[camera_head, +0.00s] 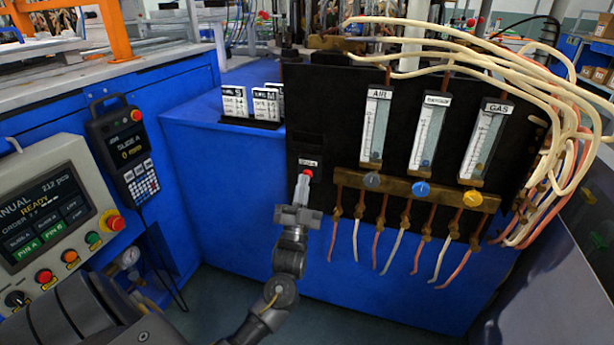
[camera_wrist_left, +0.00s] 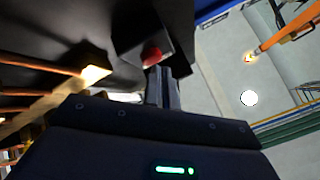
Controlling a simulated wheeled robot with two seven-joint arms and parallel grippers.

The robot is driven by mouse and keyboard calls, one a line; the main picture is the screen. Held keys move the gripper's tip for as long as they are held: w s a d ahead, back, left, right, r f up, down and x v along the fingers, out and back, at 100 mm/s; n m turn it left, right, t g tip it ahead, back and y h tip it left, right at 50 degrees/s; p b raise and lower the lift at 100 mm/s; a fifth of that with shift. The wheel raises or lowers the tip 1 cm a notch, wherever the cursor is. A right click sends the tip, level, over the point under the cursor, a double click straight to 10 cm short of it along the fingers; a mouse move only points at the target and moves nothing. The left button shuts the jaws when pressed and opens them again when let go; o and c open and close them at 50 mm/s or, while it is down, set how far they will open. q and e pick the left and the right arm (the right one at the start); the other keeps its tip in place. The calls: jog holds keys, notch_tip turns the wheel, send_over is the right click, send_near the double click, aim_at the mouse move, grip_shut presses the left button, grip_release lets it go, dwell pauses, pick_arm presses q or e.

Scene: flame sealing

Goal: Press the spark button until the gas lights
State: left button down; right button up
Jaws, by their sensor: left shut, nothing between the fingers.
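The red spark button (camera_head: 308,173) sits low on the left side of the black panel, under a small white label. In the left wrist view the red button (camera_wrist_left: 151,56) shows on a dark box, right at the fingertips. My left gripper (camera_head: 302,182) is shut and empty, with its fingertips pointing up at the button. In the left wrist view the shut fingers (camera_wrist_left: 162,86) end at or just below the button; I cannot tell whether they touch it. No flame is visible in either view. My right gripper is not in view.
Flowmeters for air (camera_head: 375,128), a middle gas line (camera_head: 427,133) and gas (camera_head: 486,141) stand right of the button, above a brass manifold (camera_head: 400,188) with knobs and hanging hoses. A control console (camera_head: 50,215) and a handheld pendant (camera_head: 125,150) are at the left.

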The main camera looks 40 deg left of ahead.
pick_arm(q)
jog(key=shift+w+a, duration=0.15)
jog(key=shift+w, duration=0.25)
jog(key=shift+s, duration=0.15)
dwell(0.5)
jog(key=shift+s+d+p, duration=0.35)
jog(key=shift+s+p, duration=0.1)
jog(key=shift+s, duration=0.3)
jog(key=s+p, duration=0.1)
jog(key=s+d, duration=0.1)
jog(key=s, duration=0.1)
jog(key=s+p, duration=0.1)
jog(key=shift+s+d+p, duration=0.3)
jog(key=shift+s, duration=0.05)
dwell(0.4)
